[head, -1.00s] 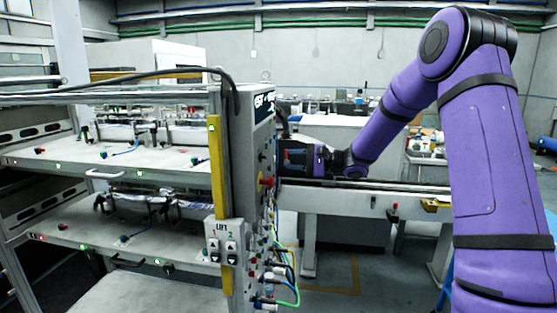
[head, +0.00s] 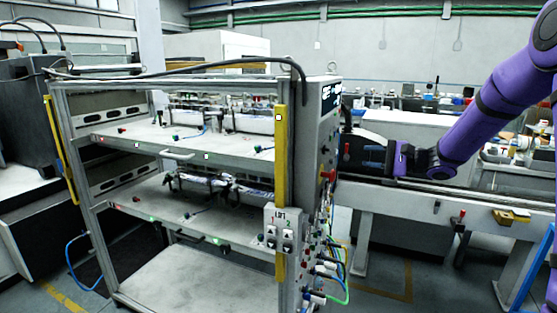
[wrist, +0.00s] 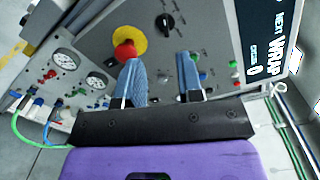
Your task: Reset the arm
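My gripper (head: 347,153) is at the side of the label magazine rack, in front of its control panel (head: 322,150). The purple arm reaches in from the right. In the wrist view, the two blue fingers of my gripper (wrist: 160,66) stand apart with nothing between them. The panel (wrist: 185,28) fills the background behind the fingers. A red knob on a yellow ring (wrist: 129,43) shows just beyond the left fingertip. A black rotary switch (wrist: 165,22) lies beyond the gap. I cannot tell how far the fingertips are from the panel.
The rack's shelves (head: 150,225) hold labels and stand left of my gripper. Blue and green hoses (head: 335,270) hang below the panel. A grey bench or rail (head: 425,200) runs under my forearm.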

